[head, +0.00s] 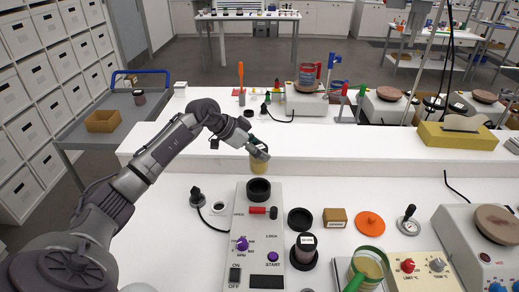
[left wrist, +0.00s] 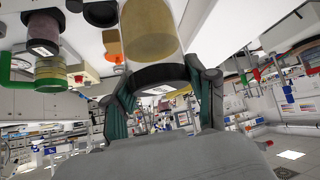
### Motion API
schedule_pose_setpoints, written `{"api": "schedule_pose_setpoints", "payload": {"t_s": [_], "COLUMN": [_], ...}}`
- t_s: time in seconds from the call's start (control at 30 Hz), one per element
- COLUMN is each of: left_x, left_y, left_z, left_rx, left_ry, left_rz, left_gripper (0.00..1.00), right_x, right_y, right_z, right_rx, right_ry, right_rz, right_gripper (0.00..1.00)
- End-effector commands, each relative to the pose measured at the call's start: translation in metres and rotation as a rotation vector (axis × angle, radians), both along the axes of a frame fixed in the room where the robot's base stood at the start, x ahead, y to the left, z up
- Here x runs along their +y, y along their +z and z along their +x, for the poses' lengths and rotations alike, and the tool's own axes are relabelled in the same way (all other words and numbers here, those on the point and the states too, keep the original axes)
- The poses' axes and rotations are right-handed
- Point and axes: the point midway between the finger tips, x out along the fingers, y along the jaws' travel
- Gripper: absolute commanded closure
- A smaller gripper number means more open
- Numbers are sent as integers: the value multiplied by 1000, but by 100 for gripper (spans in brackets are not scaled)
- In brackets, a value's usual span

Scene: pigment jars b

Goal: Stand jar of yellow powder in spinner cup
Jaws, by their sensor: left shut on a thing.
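The jar of yellow powder (head: 261,163) hangs in my left gripper (head: 258,149), above the bench and just above the spinner cup as seen in the head view. The spinner cup (head: 259,188) is a black round holder at the back of the white spinner panel (head: 252,225), and it looks empty. In the left wrist view my left gripper (left wrist: 162,92) is shut on the jar's dark lid end, with the yellow contents (left wrist: 150,28) beyond it. The exact gap between jar and cup cannot be told. My right gripper is not in view.
A red-handled lever (head: 258,211) lies on the panel in front of the cup. A black ring (head: 300,220), a dark labelled jar (head: 304,250), a small brown box (head: 335,217) and an orange lid (head: 370,223) stand to the right. A raised white ledge (head: 330,150) runs behind.

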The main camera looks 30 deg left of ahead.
Motion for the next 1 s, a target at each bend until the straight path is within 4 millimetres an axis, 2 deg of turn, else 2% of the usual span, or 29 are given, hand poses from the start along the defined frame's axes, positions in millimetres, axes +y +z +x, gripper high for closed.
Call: {"api": "schedule_pose_setpoints", "payload": {"t_s": [0.17, 0.2, 0.6, 1.0], "left_x": [0, 0, 0, 0], "left_y": [1, -7, -45, -58], "left_z": [-1, -1, 0, 0], "left_rx": [4, 4, 2, 0], "left_ry": [-1, -1, 0, 0], "left_rz": [0, 0, 0, 0], "left_gripper": [100, 100, 100, 100], "right_x": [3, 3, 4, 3], "right_y": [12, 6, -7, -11], "right_z": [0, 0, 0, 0], "right_rx": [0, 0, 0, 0], "right_ry": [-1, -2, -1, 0], "right_rz": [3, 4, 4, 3], "right_gripper": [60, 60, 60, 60]}}
